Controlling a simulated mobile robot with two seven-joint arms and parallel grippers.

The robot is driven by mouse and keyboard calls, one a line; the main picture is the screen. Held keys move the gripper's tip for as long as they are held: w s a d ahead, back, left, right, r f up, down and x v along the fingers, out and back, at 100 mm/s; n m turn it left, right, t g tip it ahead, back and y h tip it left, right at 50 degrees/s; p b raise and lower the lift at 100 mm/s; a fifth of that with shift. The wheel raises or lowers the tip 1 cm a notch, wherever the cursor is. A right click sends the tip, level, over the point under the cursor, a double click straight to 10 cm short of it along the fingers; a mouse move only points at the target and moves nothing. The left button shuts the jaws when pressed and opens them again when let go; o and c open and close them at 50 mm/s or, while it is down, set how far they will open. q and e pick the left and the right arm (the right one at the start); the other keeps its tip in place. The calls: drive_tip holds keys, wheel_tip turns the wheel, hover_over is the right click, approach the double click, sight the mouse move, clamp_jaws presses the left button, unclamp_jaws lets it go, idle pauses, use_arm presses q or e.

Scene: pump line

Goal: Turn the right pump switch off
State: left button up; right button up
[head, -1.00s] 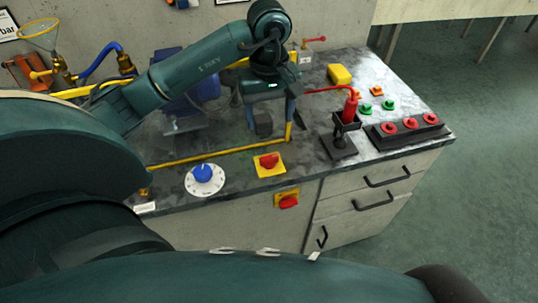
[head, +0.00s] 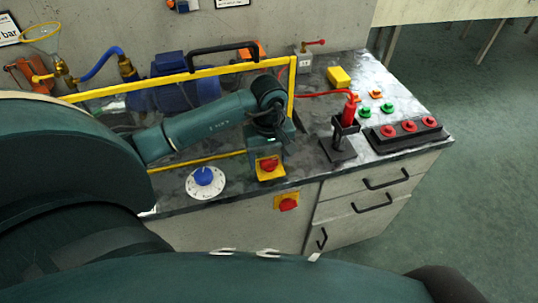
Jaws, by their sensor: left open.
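Two red rotary switches on yellow plates are in the head view. One (head: 268,173) is on the worktop near its front edge; the other (head: 288,203) is on the cabinet front just below. I cannot tell from the picture which one is the right pump switch, or its exact knob setting. My left gripper (head: 267,155) is open, pointing down, directly over the worktop switch, and hides the back of its plate. Whether the fingers touch the knob is unclear. A blue pump (head: 188,94) stands behind my arm, partly hidden. My right gripper is not in view.
A yellow guard frame (head: 225,65) stands around the pump. A blue dial (head: 204,177) is left of the switches. A red-handled tool in a black holder (head: 342,148), coloured buttons and a black box with red buttons (head: 408,131) stand right. The floor at right is clear.

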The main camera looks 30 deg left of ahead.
use_arm(q)
drive_tip(key=shift+c, duration=0.3)
drive_tip(key=c, duration=0.9)
